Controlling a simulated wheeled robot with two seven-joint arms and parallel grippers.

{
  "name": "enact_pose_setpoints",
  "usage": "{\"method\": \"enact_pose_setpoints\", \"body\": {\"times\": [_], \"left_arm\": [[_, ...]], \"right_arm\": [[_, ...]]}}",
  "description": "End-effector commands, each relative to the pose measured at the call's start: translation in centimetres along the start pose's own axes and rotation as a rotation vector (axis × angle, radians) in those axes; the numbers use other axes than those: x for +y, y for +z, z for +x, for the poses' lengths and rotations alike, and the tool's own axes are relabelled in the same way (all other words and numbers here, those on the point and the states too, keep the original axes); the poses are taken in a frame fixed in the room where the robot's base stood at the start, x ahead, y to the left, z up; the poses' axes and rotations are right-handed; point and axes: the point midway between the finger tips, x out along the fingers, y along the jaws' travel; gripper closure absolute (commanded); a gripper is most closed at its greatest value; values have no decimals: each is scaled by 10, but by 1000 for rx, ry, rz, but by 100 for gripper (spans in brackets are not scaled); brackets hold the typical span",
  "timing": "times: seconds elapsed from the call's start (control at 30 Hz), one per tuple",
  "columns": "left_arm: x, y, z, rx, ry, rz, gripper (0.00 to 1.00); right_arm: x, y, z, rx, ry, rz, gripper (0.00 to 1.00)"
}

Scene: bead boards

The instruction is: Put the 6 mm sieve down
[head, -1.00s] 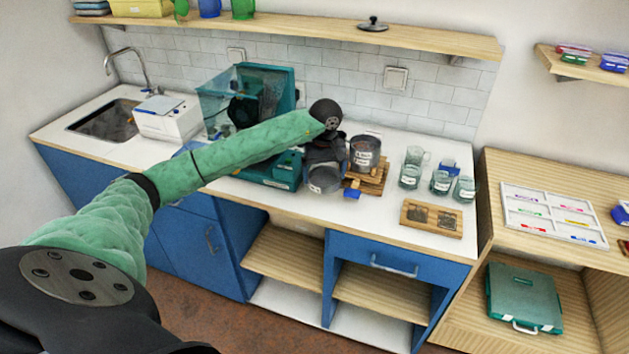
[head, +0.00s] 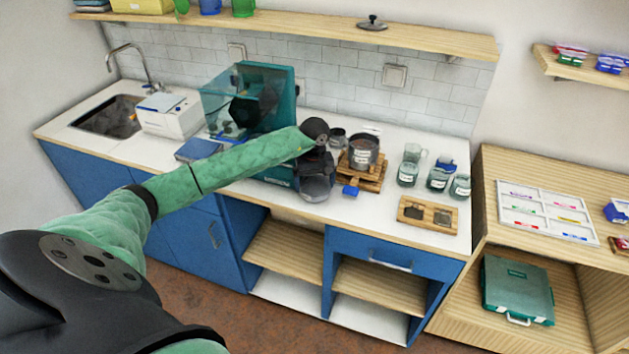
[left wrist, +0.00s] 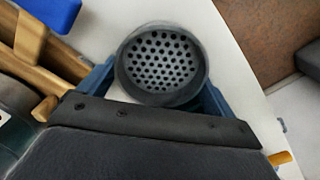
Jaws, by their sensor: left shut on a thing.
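The sieve (head: 314,189) is a dark grey round cup with a perforated bottom. My left gripper (head: 316,172) is shut on it, near the front edge of the white counter (head: 280,208). In the left wrist view the sieve (left wrist: 160,62) sits between the two blue fingers (left wrist: 158,95), with its round holes facing the camera. I cannot read a size on it. Whether it touches the counter is not clear. My right gripper is not in view.
A wooden stand (head: 374,183) with stacked grey sieves (head: 362,151) is just right of my gripper. A small blue block (head: 350,191) lies in front of it. A teal machine (head: 282,95) stands behind my arm. Glass jars (head: 408,174) and a wooden tray (head: 412,212) are farther right.

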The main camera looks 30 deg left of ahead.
Motion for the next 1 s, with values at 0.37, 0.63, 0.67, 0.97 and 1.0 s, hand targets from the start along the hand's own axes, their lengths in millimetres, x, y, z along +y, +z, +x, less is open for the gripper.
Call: {"method": "enact_pose_setpoints", "body": {"times": [0.37,0.63,0.67,0.97,1.0], "left_arm": [[0,0,2,1,0,0,33],[0,0,2,0,-1,0,0],[0,0,2,0,-1,0,0],[0,0,-1,0,-1,0,0],[0,0,-1,0,0,0,0]], "right_arm": [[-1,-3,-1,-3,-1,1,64],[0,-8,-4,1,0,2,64],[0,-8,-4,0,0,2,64],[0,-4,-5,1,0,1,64],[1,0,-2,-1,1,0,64]]}}
